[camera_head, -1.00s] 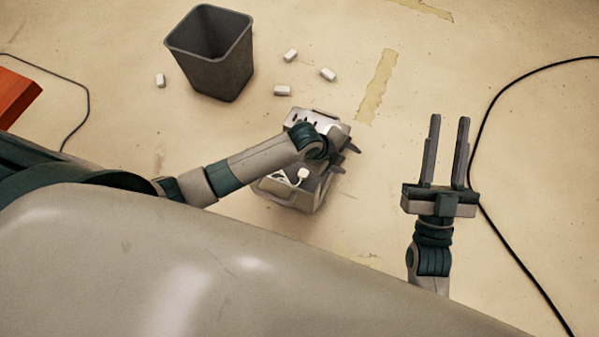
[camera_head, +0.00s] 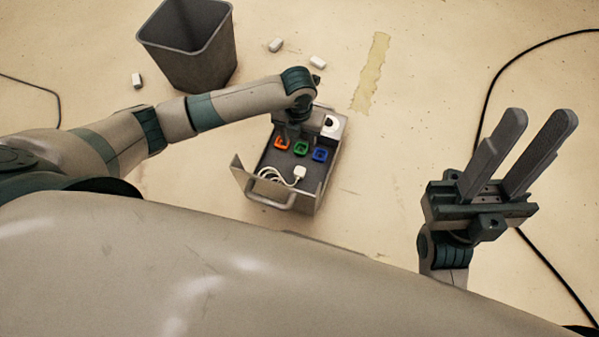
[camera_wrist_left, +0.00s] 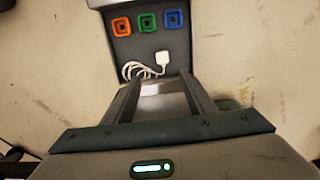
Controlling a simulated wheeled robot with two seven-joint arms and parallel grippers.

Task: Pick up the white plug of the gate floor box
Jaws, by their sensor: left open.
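The white plug (camera_head: 299,171) lies in the open grey floor box (camera_head: 322,180), near its front side. Its white cable (camera_head: 268,175) curls to its left. In the left wrist view the plug (camera_wrist_left: 162,58) lies beyond my left fingertips (camera_wrist_left: 160,82), with a visible gap. My left gripper (camera_head: 291,130) is open and empty, over the back part of the box; the arm partly hides its fingers in the head view. My right gripper (camera_head: 540,117) is open and empty, well to the right of the box.
Orange (camera_head: 281,143), green (camera_head: 301,148) and blue (camera_head: 319,155) square frames sit in a row in the box. A handle (camera_head: 270,197) is at its front. A grey bin (camera_head: 190,50) and small white blocks (camera_head: 317,62) stand behind. A black cable (camera_head: 487,90) runs at right.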

